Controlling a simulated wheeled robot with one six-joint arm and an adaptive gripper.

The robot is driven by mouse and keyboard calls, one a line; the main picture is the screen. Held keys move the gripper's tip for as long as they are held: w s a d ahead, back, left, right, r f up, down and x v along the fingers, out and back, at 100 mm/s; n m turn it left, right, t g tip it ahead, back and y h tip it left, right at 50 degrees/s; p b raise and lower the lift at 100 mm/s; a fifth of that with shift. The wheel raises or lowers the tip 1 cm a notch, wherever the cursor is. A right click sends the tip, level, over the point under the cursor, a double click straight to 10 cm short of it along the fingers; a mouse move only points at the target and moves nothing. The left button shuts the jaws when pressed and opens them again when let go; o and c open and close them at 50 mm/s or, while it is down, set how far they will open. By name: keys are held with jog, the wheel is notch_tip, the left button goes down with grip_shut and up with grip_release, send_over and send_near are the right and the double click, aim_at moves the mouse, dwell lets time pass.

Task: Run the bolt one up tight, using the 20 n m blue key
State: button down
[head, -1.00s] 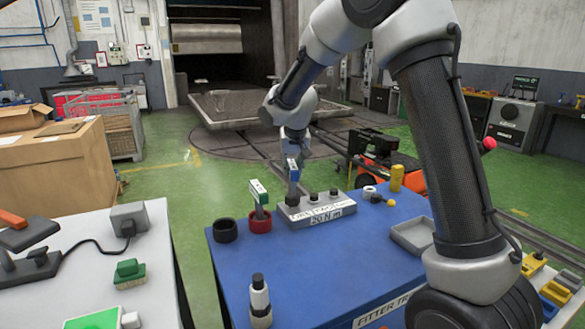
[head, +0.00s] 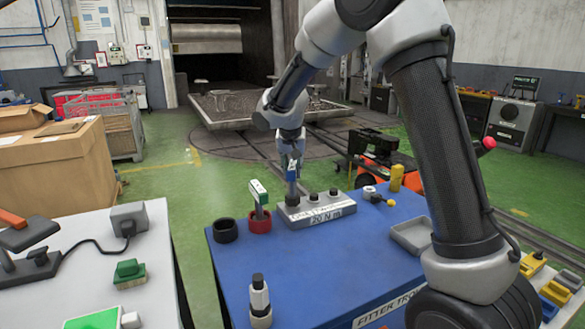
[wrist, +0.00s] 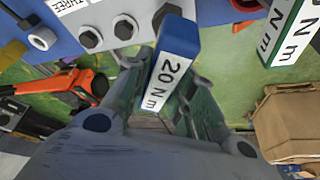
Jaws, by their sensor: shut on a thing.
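The blue key (head: 291,173) has a blue head with a white label, and the wrist view shows "20 N m" on the key (wrist: 172,75). It stands upright at the left end of the grey bolt block (head: 320,208). Hex bolt heads (wrist: 124,27) show beside the key.
A green key (head: 258,193) stands in a red cup (head: 259,221), close left of the block. An empty black cup (head: 225,231) is beside it. A yellow cylinder (head: 396,178) and a grey tray (head: 412,236) are to the right.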

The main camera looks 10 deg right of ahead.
jog(key=shift+m, duration=0.7)
jog(key=shift+g+h, duration=0.3)
jog(key=shift+n, duration=0.4)
jog(key=shift+r, duration=2.5)
